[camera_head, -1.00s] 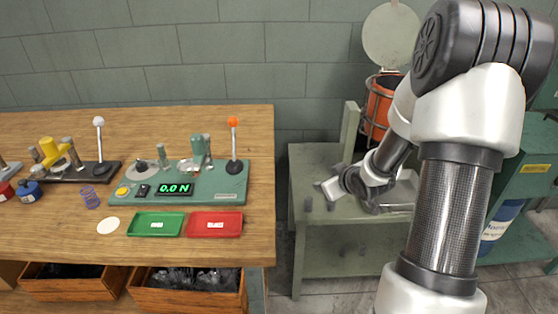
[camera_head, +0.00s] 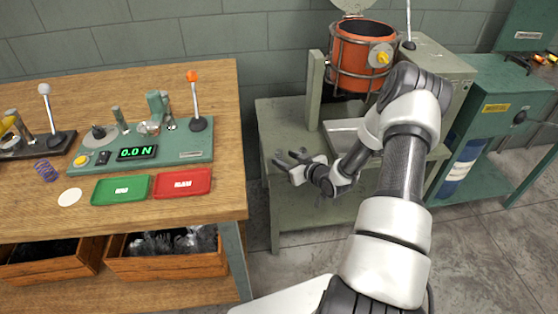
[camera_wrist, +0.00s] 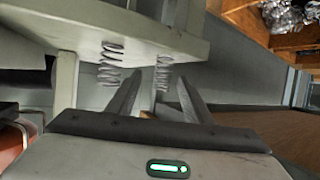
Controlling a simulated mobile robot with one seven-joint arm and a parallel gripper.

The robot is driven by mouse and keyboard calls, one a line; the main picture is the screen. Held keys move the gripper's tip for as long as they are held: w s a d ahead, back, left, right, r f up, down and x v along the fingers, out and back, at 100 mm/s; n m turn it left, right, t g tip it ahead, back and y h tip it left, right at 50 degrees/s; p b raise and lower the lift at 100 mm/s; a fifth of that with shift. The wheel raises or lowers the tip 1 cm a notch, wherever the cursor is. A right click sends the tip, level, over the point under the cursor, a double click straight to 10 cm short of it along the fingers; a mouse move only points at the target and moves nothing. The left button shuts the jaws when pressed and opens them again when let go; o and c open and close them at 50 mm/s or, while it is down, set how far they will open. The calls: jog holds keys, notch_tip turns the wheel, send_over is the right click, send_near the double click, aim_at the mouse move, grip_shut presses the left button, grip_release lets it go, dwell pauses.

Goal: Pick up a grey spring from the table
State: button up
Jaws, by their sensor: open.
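Two grey coil springs show in the wrist view, one on the left (camera_wrist: 111,63) and one near the middle (camera_wrist: 163,74), by the pale grey-green table. In the head view this table (camera_head: 280,225) stands right of the wooden bench; I cannot make out the springs clearly there. My gripper (camera_head: 292,158) is over its left part, pointing left, open and empty. In the wrist view my gripper (camera_wrist: 158,77) has its fingers spread. I cannot tell the distance to either.
An orange pot (camera_head: 362,52) in a metal frame stands at the back of the grey-green table. The wooden bench (camera_head: 225,110) holds a green force tester (camera_head: 190,148), a green tray (camera_head: 121,190), a red tray (camera_head: 182,183) and a purple spring (camera_head: 46,170). A gap separates bench and table.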

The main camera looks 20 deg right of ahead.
aim_at(273, 153)
jog(key=x, duration=0.2)
jog(key=b+x, duration=0.1)
jog(key=x, duration=0.4)
jog(key=shift+w+a+r+b, duration=0.1)
jog(key=shift+w+a+b, duration=0.3)
jog(key=c, duration=1.1)
